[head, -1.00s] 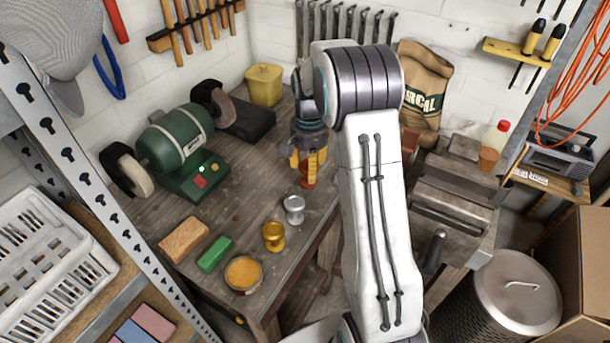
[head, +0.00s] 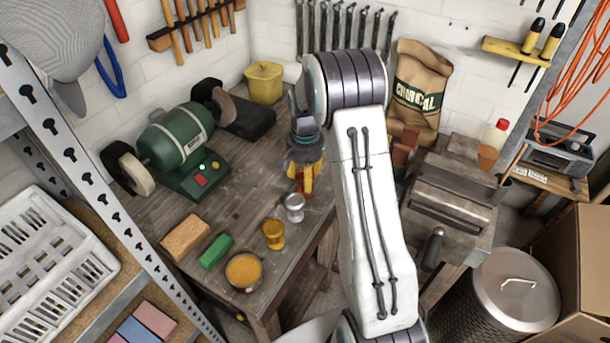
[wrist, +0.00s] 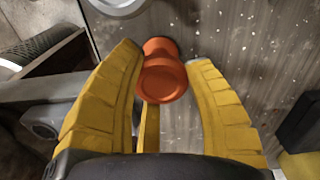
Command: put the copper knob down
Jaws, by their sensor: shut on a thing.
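The copper knob (wrist: 163,72) is orange-red and sits between the yellow fingers of my gripper (wrist: 168,80) in the wrist view. The fingers are shut on it near their tips. In the head view my gripper (head: 304,178) is over the right part of the wooden workbench (head: 245,190), just behind a silver knob (head: 294,208). There the copper knob is mostly hidden by the fingers. I cannot tell whether its base touches the bench top.
A brass knob (head: 273,234), a tin of yellow paste (head: 243,271), a green block (head: 216,251) and a tan block (head: 185,237) stand in front. A green bench grinder (head: 175,150) is at left, a vise (head: 450,200) at right. The bench middle is clear.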

